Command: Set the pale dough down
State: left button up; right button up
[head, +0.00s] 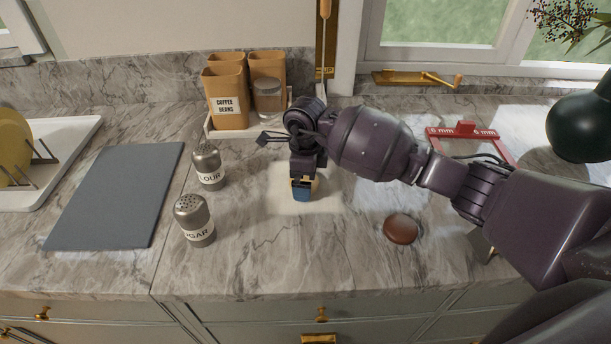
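My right arm reaches in from the right, and its gripper (302,192) points down over a pale, flour-like patch (285,203) on the marble counter. A small sliver of something pale tan, possibly the pale dough, shows beside the blue-tipped fingers. The gripper hides most of it, so I cannot tell whether the fingers are closed on it or whether it touches the counter. A round brown dough-like piece (401,229) lies on the counter to the right. My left gripper is not in view.
Flour (208,167) and sugar (194,220) shakers stand left of the gripper, beside a grey board (118,194). Canisters (228,97) stand behind. A red frame marked 6 mm (465,129) lies at back right. The front middle counter is clear.

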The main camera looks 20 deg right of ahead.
notch_tip(320, 180, up, 12)
jog(key=shift+r, duration=0.15)
dwell(0.4)
dwell(0.4)
